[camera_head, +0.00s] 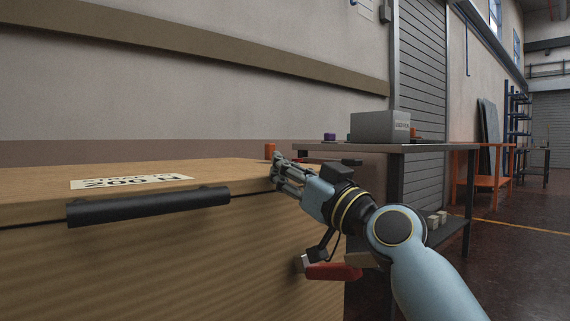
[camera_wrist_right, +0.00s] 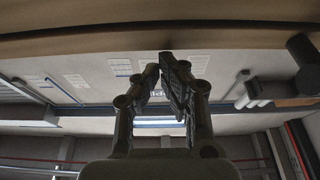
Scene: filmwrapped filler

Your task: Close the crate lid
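A large wooden crate (camera_head: 150,270) fills the lower left of the head view. Its lid (camera_head: 225,174) lies nearly flat on top, with a thin dark line beneath its front edge. The lid bears a pale label (camera_head: 130,182) reading "200 N". A black bar handle (camera_head: 150,206) is on the front. My right gripper (camera_head: 276,170) is at the lid's right edge; contact cannot be told. In the right wrist view its fingers (camera_wrist_right: 160,70) are drawn together with nothing visible between them, below a brown edge (camera_wrist_right: 90,42). My left gripper is out of view.
A red-handled part (camera_head: 333,271) is by the crate's right side, below my right arm. Behind stands a workbench (camera_head: 450,148) with a grey box (camera_head: 380,127). An orange piece (camera_head: 269,151) shows behind the lid. Open floor (camera_head: 515,255) lies to the right.

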